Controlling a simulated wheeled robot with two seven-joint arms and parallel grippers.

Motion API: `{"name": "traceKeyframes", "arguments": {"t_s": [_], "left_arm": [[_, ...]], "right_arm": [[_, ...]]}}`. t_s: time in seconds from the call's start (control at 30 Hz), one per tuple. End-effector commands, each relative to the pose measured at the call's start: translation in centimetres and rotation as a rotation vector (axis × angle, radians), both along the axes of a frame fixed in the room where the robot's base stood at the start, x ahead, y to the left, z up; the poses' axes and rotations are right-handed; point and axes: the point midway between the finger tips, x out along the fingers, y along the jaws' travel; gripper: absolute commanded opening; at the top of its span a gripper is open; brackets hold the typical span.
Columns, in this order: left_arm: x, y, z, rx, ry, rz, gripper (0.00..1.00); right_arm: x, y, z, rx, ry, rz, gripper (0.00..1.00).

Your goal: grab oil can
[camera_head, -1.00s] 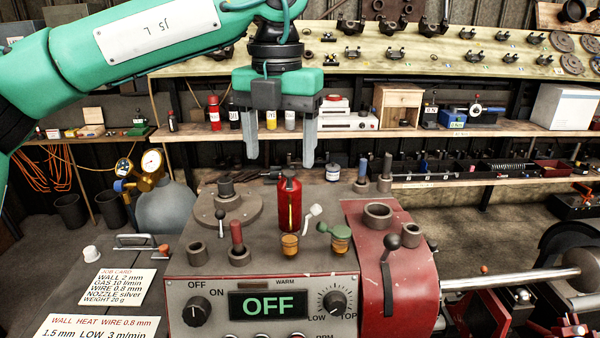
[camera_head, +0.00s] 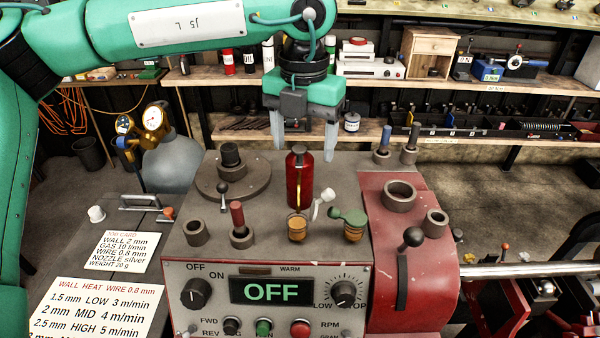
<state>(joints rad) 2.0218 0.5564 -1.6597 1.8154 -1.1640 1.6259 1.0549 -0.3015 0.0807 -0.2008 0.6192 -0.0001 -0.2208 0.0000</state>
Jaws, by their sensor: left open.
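The oil can (camera_head: 300,180) is a red cylinder with a dark cap and a thin yellowish spout in front. It stands upright on the grey top of the lathe headstock (camera_head: 270,220). My left gripper (camera_head: 304,148) is open, pointing down, with nothing in it. Its fingers show to the left and right of the can's top in the picture, seemingly behind it. I cannot tell the exact depth gap. My right gripper is not in view.
Close to the can stand two amber oil cups (camera_head: 297,228), one with a white lid and one with a green lid (camera_head: 349,218). A red-handled lever (camera_head: 238,220) and a round flange (camera_head: 232,175) are to the left. Grey rings (camera_head: 398,195) sit on the red cover.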

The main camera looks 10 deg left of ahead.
Motion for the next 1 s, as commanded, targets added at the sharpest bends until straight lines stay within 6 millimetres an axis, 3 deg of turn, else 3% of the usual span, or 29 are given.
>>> {"name": "traceKeyframes", "arguments": {"t_s": [0.17,0.4,0.73,1.0], "left_arm": [[0.0,0.4,-1.1,0.002,0.003,0.001,0.69],[0.0,0.6,-4.1,0.002,0.004,0.001,0.69],[0.0,0.6,-5.3,0.0,0.0,0.001,0.69],[0.0,0.6,-5.2,0.0,0.0,0.001,0.18]], "right_arm": [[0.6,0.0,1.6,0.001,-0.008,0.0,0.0],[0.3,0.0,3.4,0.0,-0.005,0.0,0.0],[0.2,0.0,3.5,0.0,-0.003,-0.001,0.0],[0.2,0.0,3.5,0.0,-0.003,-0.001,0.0]]}}
